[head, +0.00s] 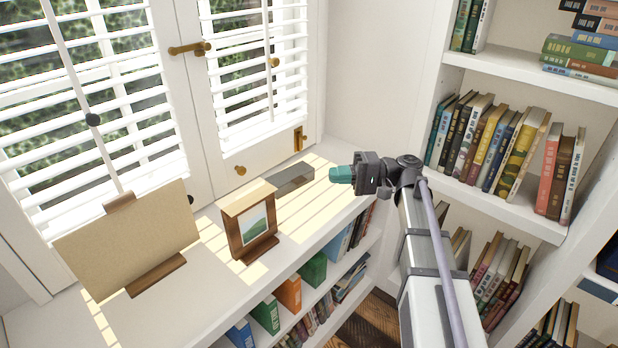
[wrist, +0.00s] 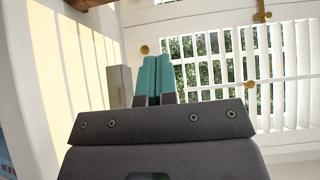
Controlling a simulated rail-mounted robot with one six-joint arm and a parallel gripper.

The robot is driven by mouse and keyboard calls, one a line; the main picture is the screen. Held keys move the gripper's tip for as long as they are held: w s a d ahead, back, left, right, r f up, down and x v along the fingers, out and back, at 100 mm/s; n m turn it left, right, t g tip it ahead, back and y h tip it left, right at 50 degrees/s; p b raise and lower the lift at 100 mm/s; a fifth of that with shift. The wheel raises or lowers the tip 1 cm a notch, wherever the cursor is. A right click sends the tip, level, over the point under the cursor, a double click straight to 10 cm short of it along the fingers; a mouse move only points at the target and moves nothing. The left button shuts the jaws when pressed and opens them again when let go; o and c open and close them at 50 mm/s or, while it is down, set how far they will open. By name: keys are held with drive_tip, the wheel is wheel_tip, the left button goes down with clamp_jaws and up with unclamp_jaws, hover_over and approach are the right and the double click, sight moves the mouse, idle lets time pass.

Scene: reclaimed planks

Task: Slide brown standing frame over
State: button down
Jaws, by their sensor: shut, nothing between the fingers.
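A brown standing frame (head: 237,231) with a small landscape picture stands upright on the white window ledge (head: 205,300), on a wooden foot. A brown edge (wrist: 88,4) shows at the top left of the wrist view, too cropped to identify surely. My gripper (head: 341,174) has teal fingertips and is to the right of the frame, apart from it, near the right end of the ledge. In the wrist view its teal fingers (wrist: 155,76) are together, with nothing between them.
A grey block (head: 292,181) lies on the ledge between the frame and my gripper; it also shows in the wrist view (wrist: 120,86). A large tan board (head: 125,240) on a brown stand is to the left. Shuttered windows stand behind; bookshelves (head: 510,66) are at right.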

drive_tip(key=s+a, duration=0.2)
drive_tip(key=a, duration=1)
drive_tip(key=shift+s+a, duration=0.3)
drive_tip(key=shift+s, duration=0.1)
drive_tip(key=shift+f, duration=0.1)
